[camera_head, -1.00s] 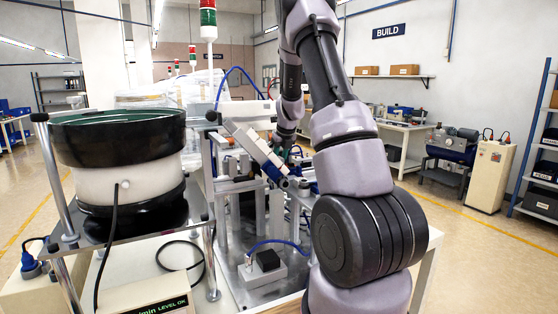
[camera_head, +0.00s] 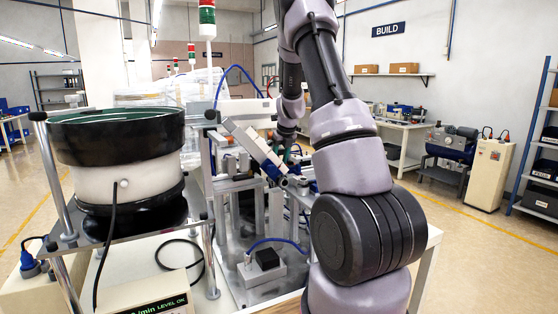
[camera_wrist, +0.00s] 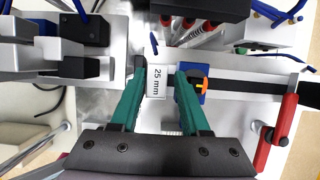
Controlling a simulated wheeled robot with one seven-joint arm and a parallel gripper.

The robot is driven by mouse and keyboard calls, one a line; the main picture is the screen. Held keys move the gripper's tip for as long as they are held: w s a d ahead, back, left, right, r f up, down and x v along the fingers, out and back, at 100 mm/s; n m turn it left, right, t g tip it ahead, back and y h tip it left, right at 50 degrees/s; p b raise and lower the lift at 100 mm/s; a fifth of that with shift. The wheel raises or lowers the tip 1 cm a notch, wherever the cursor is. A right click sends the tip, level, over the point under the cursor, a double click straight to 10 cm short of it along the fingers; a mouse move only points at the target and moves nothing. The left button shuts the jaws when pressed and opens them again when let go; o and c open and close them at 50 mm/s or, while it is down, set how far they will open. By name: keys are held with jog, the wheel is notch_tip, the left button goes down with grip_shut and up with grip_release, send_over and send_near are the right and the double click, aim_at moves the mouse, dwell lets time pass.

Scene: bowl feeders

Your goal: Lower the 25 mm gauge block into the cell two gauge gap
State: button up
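The gauge block (camera_wrist: 156,84), a pale block with a "25 mm" label, shows in the middle of the wrist view. My gripper (camera_wrist: 160,74) has its two green fingers on either side of the block and is shut on it. The block is over a pale metal fixture with a dark rail (camera_wrist: 245,87) running right. A blue piece with an orange cross (camera_wrist: 203,85) is just right of the right finger. I cannot make out the gauge gap; the block and fingers cover the spot below. In the head view my arm largely hides the gripper.
A red handle (camera_wrist: 275,135) is at the right of the wrist view. A black bowl feeder (camera_head: 118,135) stands left in the head view, beside the machine with a slanted chute (camera_head: 253,150).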

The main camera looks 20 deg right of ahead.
jog(key=shift+s+a+f, duration=0.2)
jog(key=shift+a+f, duration=0.15)
jog(key=shift+a, duration=0.1)
jog(key=shift+r, duration=0.35)
jog(key=s+a+r+n+y, duration=0.1)
jog(key=s+a+r+n, duration=0.15)
jog(key=s+r, duration=0.4)
jog(key=s+a+r+n, duration=0.2)
jog(key=s+r+n, duration=0.15)
jog(key=r, duration=0.65)
jog(key=s+a+r+n+t, duration=0.1)
jog(key=s+a+n, duration=0.3)
jog(key=s+n, duration=0.4)
jog(key=s+a+r+n, duration=0.2)
jog(key=s+a+n, duration=0.3)
jog(key=s+n, duration=0.4)
jog(key=s+a+r+n+t+y, duration=0.1)
jog(key=s+a+n, duration=0.3)
jog(key=s+n, duration=0.4)
jog(key=shift+s+a+r+n+t, duration=0.2)
jog(key=shift+s+r+n+t, duration=0.1)
jog(key=shift+s+r, duration=0.5)
